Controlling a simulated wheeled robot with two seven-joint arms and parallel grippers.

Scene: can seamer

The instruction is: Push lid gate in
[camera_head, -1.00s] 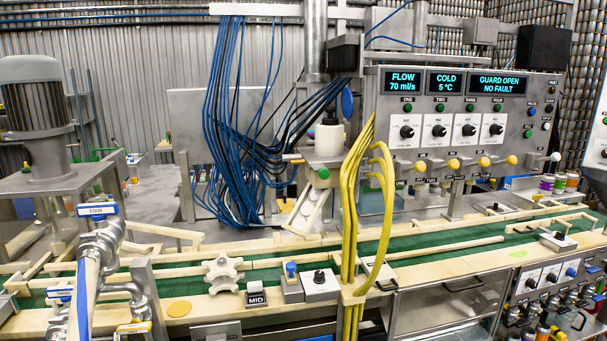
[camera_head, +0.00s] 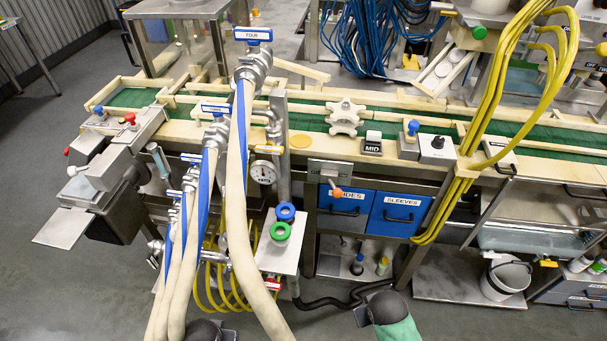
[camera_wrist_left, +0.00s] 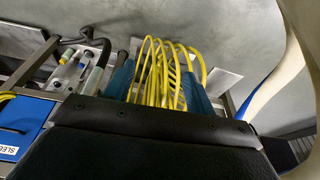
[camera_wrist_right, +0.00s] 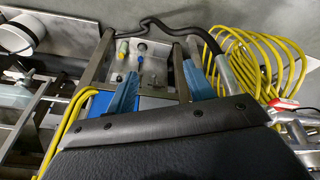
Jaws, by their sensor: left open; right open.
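No part is labelled as the lid gate. A slanted chute (camera_head: 441,76) with pale round lids stands behind the conveyor at the upper right of the head view. A green round knob (camera_head: 480,32) sits above it on the machine; I cannot tell if this is the gate. My left gripper (camera_wrist_left: 157,72) shows two blue fingers set apart, with yellow hose coils beyond them. My right gripper (camera_wrist_right: 160,70) also has its blue fingers apart, with a tray of small bottles beyond. Both look empty.
The green-belted conveyor (camera_head: 390,130) crosses the scene. Beige hoses (camera_head: 236,210) with blue valve handles rise at the centre left. Yellow cables (camera_head: 492,90) hang in front of the conveyor at right. Blue drawers (camera_head: 400,212) and a white bucket (camera_head: 505,277) are below.

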